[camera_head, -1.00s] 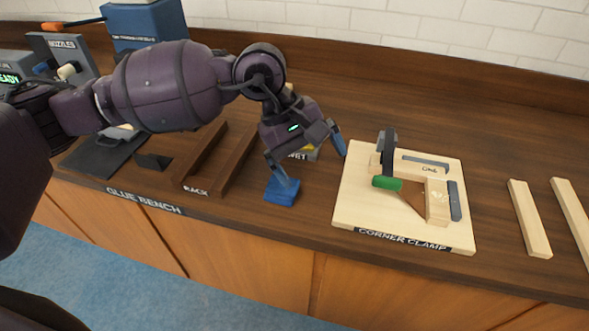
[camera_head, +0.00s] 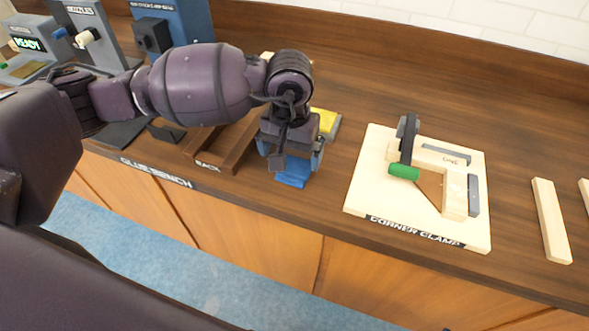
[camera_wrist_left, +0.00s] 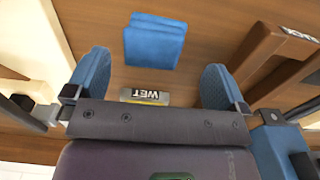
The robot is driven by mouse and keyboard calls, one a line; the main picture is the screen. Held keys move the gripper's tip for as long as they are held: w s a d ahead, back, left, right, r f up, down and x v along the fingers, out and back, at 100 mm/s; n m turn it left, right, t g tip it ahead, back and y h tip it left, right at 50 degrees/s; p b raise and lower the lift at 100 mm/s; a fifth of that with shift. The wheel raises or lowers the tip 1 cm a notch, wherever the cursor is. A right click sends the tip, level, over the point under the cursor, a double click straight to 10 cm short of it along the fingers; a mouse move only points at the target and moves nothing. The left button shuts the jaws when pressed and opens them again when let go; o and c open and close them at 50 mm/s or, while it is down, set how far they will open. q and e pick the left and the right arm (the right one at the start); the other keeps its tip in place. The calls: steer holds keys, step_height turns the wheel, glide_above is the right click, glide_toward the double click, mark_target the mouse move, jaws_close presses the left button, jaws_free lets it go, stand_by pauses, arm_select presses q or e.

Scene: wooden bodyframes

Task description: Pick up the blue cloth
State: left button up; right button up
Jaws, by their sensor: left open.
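The blue cloth (camera_head: 292,178) is a small folded piece lying on the wooden bench near its front edge, partly hidden by my left gripper in the head view. It shows fully in the left wrist view (camera_wrist_left: 155,42). My left gripper (camera_head: 290,160) is just above and behind the cloth. In the left wrist view its blue-padded fingers (camera_wrist_left: 155,80) are spread wide with nothing between them touching, and the cloth lies beyond the fingertips. My right gripper is not in view.
A yellow sponge-like block (camera_head: 325,121) on a grey tray marked WET (camera_wrist_left: 150,96) sits behind the cloth. The wooden rack (camera_head: 225,148) is left of it. The corner clamp board (camera_head: 365,190) is to the right, with bare bench between. Wooden strips (camera_head: 551,220) lie farther right.

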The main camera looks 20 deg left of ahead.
mark_target(294, 166)
arm_select(q)
steer(key=shift+f, duration=0.25)
steer(key=f, duration=0.4)
steer(key=shift+w+d, duration=0.3)
steer(key=shift+w, duration=0.05)
steer(key=shift+f, duration=0.4)
steer(key=shift+c, duration=0.8)
steer(key=c, duration=0.8)
